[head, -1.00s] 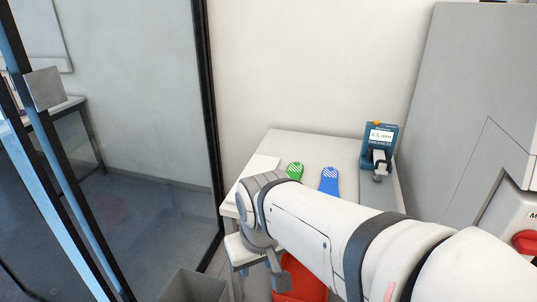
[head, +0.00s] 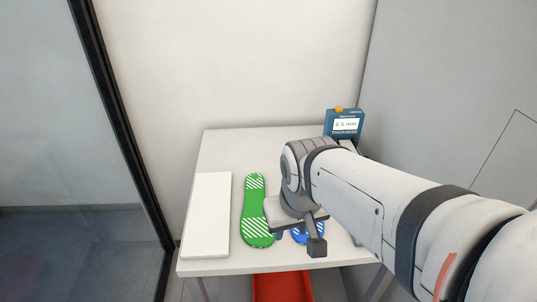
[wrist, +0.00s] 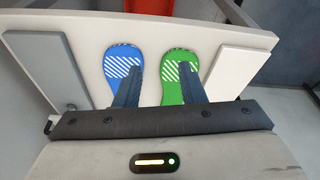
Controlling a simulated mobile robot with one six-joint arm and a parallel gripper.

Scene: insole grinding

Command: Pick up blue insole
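The blue insole (head: 312,238) lies on the white table (head: 215,150), mostly hidden behind my arm in the head view. In the wrist view the blue insole (wrist: 122,66) shows its striped end at the left. The green insole (head: 256,212) lies beside it, to its left in the head view and to its right in the wrist view (wrist: 180,70). My gripper (wrist: 160,78) is open, its two fingers spread apart with nothing between them. One finger overlaps the blue insole in the picture and the other overlaps the green one. The gripper appears above the table; its exact height is unclear.
A white slab (head: 207,215) lies at the table's left. A blue thickness gauge (head: 345,124) reading 0.5 mm stands at the back right. A red bin (head: 283,287) is under the table's front. A grey wall panel (head: 440,90) bounds the right, glass (head: 50,150) the left.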

